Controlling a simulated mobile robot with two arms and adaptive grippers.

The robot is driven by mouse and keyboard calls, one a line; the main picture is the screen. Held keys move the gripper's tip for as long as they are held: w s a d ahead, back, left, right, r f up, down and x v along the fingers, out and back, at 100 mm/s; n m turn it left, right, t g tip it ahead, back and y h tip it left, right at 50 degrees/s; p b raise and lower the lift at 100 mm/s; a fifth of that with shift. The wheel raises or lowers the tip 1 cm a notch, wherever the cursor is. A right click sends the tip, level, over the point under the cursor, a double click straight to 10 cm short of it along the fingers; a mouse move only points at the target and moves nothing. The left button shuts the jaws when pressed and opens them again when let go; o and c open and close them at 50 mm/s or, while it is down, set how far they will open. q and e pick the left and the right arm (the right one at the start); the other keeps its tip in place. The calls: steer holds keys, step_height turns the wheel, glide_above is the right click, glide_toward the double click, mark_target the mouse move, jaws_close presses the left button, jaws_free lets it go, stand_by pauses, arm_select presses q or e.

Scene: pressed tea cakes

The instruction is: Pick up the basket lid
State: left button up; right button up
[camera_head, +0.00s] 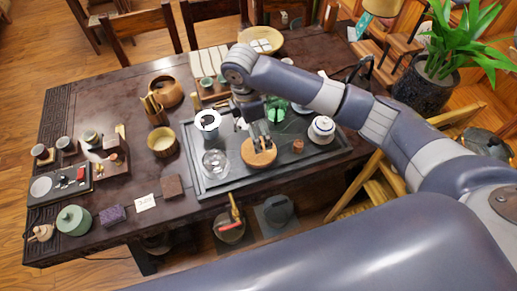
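A round, flat tan disc (259,155), which looks like the basket lid, is over the dark tray. I cannot tell whether it rests on the tray or is slightly raised. My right gripper (258,138) points down at the top of the disc, its fingertips at or touching its middle. The fingers and arm hide part of the disc, so I cannot tell whether they are closed on it. An open woven basket (162,142) stands on the table left of the tray. My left gripper is not in view.
The dark tray (215,186) also holds a glass bowl (215,163), a white lidded pot (321,130), a small brown cup (297,146) and a cup with a white ring rim (207,122). A wooden bowl (166,91) stands behind the basket. The table's back left is clear.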

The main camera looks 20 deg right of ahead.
steer(key=f, duration=0.3)
steer(key=shift+d+f, duration=0.25)
steer(key=shift+f, duration=0.05)
steer(key=shift+f+p, duration=0.5)
steer(key=shift+f, duration=0.05)
steer(key=f, duration=0.2)
steer(key=f+p, duration=0.1)
steer(key=shift+d+f, duration=0.25)
steer(key=shift+f, duration=0.45)
steer(key=shift+c, duration=0.2)
